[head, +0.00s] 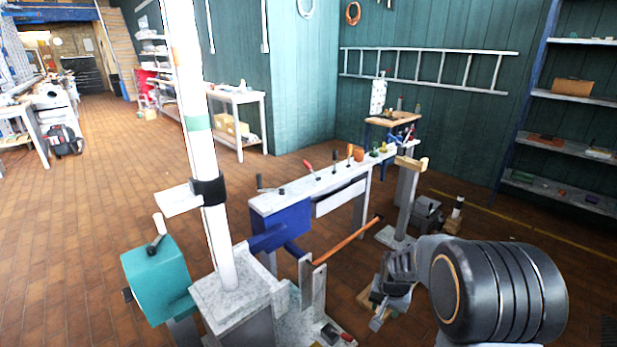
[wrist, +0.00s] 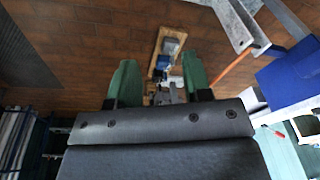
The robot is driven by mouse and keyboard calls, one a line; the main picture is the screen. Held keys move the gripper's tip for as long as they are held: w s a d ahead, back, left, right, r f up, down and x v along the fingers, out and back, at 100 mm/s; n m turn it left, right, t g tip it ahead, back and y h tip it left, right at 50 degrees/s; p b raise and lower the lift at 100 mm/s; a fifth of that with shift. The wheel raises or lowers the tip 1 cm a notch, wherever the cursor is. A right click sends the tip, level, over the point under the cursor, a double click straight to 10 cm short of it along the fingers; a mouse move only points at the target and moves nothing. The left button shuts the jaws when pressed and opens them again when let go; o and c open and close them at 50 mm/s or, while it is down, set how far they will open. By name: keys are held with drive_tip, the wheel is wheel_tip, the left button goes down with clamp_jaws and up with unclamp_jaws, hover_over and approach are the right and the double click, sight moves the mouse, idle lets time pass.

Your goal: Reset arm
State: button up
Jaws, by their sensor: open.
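My arm comes in from the lower right of the head view. Its end, my gripper (head: 380,312), hangs low over the floor at the right of the mast stand, partly hidden by my own arm links. In the wrist view my gripper (wrist: 160,90) shows two green fingers spread wide apart, with nothing held between them. Beyond the fingers a wooden board (wrist: 168,45) lies on the brown floor with blue and grey parts on it. The white mast (head: 208,160) stands upright in the grey block (head: 238,292), with a black collar (head: 208,191) around it.
A narrow white bench (head: 262,204) with several hand tools stands behind the mast. A copper-coloured rod (head: 345,243) slants beside it. A teal box (head: 158,275) is at the lower left. Shelves (head: 570,98) and a wall ladder (head: 430,68) are at the right.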

drive_tip(key=s+a+r+n+p, duration=0.1)
drive_tip(key=s+r+p, duration=0.3)
drive_tip(key=r, duration=0.5)
drive_tip(key=s+a+r+n+t+p, duration=0.1)
drive_tip(key=s+a+r+n+p, duration=0.1)
drive_tip(key=s+r+p, duration=0.2)
drive_tip(key=s+a+r+n+p, duration=0.1)
drive_tip(key=s+r+p, duration=0.3)
drive_tip(key=r, duration=1.2)
drive_tip(key=s+n, duration=0.1)
drive_tip(key=s, duration=0.3)
drive_tip(key=shift+s+a+r+t, duration=0.2)
drive_tip(key=shift+s+a+t, duration=0.05)
drive_tip(key=shift+s+t, duration=0.15)
